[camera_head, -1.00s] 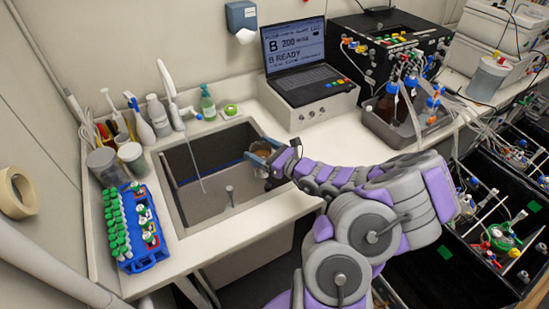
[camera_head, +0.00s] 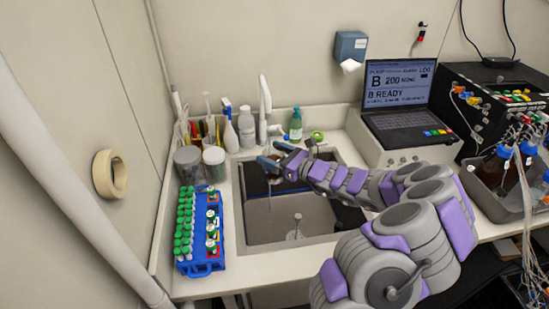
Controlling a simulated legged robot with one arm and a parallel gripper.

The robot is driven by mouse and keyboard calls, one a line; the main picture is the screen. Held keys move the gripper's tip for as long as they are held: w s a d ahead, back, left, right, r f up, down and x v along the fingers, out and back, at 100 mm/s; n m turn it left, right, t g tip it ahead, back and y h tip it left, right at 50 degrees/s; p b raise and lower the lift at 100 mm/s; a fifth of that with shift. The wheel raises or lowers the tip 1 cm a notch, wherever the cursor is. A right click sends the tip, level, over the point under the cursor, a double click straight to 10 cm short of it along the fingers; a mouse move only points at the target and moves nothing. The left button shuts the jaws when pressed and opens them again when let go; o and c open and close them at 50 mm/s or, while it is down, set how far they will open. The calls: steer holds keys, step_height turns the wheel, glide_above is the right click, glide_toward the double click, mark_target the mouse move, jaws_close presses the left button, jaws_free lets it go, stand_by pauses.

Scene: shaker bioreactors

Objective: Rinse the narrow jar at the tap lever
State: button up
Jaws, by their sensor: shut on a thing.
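My gripper (camera_head: 272,164) is over the back part of the sink (camera_head: 255,222), its blue-grey fingers pointing left. It is shut on the narrow jar (camera_head: 275,178), which shows only as a small brownish shape at the fingers and is largely hidden by them. The white tap (camera_head: 264,98) stands upright behind the sink, just behind and slightly left of my gripper. I cannot make out the lever clearly or tell whether water runs. The jar looks apart from the tap.
A blue rack (camera_head: 204,262) of green-capped tubes stands left of the sink. Grey-lidded tubs (camera_head: 188,165), bottles and a green spray bottle (camera_head: 296,125) line the back. A laptop (camera_head: 397,105) on a box stands to the right.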

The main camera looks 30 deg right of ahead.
mark_target(275, 150)
steer(key=shift+w+d+f, duration=0.15)
steer(key=shift+w+d, duration=0.1)
steer(key=shift+w, duration=0.2)
steer(key=shift+w+d+f, duration=0.1)
steer(key=shift+w+d, duration=0.1)
steer(key=shift+w, duration=0.2)
steer(key=shift+w+a+f, duration=0.1)
steer(key=shift+w+f, duration=0.05)
steer(key=shift+w, duration=0.55)
steer(key=shift+w+a+f, duration=0.1)
steer(key=shift+w+f, duration=0.05)
steer(key=shift+w, duration=0.55)
steer(key=w+d+f+p, duration=0.1)
steer(key=w+d, duration=0.1)
steer(key=w, duration=0.5)
steer(key=shift+w+f, duration=0.15)
steer(key=shift+w, duration=0.2)
steer(key=shift+d, duration=0.1)
steer(key=shift+d, duration=0.1)
steer(key=shift+s+d+p, duration=0.1)
steer(key=shift+d+p, duration=0.25)
steer(key=shift+d, duration=0.15)
steer(key=shift+a, duration=0.15)
